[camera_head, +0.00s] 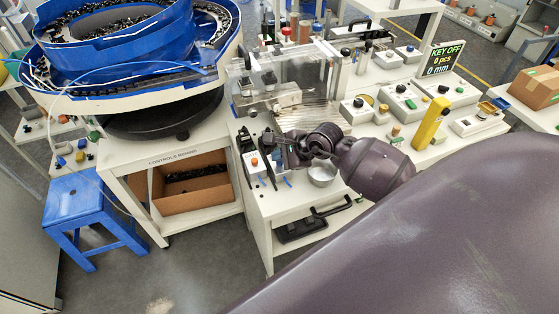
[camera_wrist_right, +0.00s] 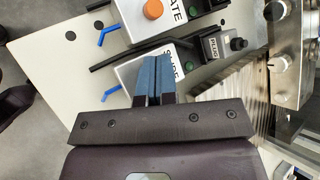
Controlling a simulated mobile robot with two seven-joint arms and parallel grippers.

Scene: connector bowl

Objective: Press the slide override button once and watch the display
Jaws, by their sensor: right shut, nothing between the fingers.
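The display (camera_head: 440,58) in the head view reads KEY OFF, 0 pcs, 0 mm. In the wrist view, a white-and-black control box (camera_wrist_right: 135,70) has a label partly hidden by my fingers; it seems to read SLIDE. A green button (camera_wrist_right: 190,66) sits on its dark part. My right gripper (camera_wrist_right: 158,62) is shut and empty, with blue fingertips over this box, left of the green button. I cannot tell whether they touch the box. In the head view my right gripper (camera_head: 288,152) is small and dark over the controls. My left gripper is not in view.
Beside it stands another box with an orange knob (camera_wrist_right: 152,9), its label ending in ATE. The blue feeder bowl (camera_head: 120,60) is at left.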

